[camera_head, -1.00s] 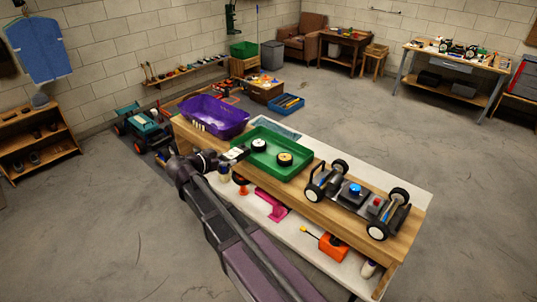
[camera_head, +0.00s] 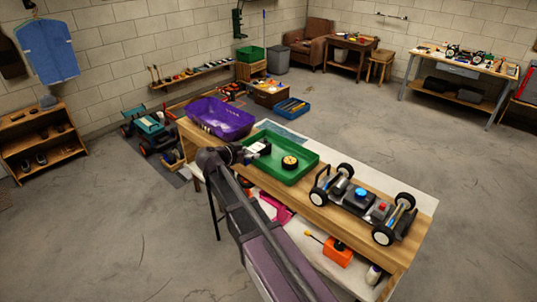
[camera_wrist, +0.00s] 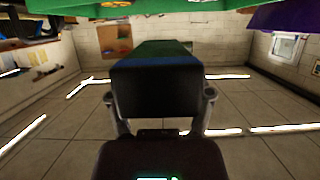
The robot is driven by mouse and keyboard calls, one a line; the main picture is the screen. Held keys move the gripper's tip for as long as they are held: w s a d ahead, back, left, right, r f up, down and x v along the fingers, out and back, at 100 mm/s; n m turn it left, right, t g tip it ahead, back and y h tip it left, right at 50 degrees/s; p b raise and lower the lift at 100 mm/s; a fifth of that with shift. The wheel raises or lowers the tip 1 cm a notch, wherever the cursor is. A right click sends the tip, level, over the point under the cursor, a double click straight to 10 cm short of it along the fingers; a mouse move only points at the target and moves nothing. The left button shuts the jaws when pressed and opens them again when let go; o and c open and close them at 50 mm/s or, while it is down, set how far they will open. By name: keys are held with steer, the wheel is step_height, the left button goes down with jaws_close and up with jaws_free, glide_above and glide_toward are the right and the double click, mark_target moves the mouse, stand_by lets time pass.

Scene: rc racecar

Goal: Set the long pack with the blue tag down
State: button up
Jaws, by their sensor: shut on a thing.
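In the wrist view, my gripper (camera_wrist: 161,98) is shut on the long pack (camera_wrist: 155,90), a dark block with a blue band and a green upper face. The fingers show on both sides of it. In the head view, my gripper (camera_head: 247,152) is at the left rim of the green tray (camera_head: 306,170), close to the purple bin. A small pale piece shows at its end, but I cannot tell whether it is part of the pack. The pack is not clearly visible there.
The tray holds a wheel (camera_head: 290,162) and another partly hidden one. A purple bin (camera_head: 222,119) stands left of the tray. The racecar chassis (camera_head: 361,200) is to its right. An orange container (camera_head: 338,252) and white bottle (camera_head: 373,275) stand on the lower shelf.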

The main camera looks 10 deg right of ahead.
mark_target(266, 145)
steer(key=w+d, duration=0.1)
steer(key=d, duration=0.1)
steer(key=w+d, duration=0.1)
steer(key=d, duration=0.1)
steer(key=w+d, duration=0.1)
steer(key=d, duration=0.1)
steer(key=shift+w+f, duration=0.3)
steer(key=shift+w, duration=0.1)
steer(key=shift+b, duration=0.3)
steer(key=shift+w+d, duration=0.2)
steer(key=shift+d, duration=0.05)
steer(key=shift+w+d+f+b, duration=0.1)
steer(key=shift+d+f+b, duration=0.05)
steer(key=shift+f+b, duration=0.35)
steer(key=shift+w+d+f+b, duration=0.1)
steer(key=shift+f+b, duration=1.2)
steer(key=shift+f, duration=0.05)
steer(key=o, duration=1.3)
steer(key=shift+r, duration=0.1)
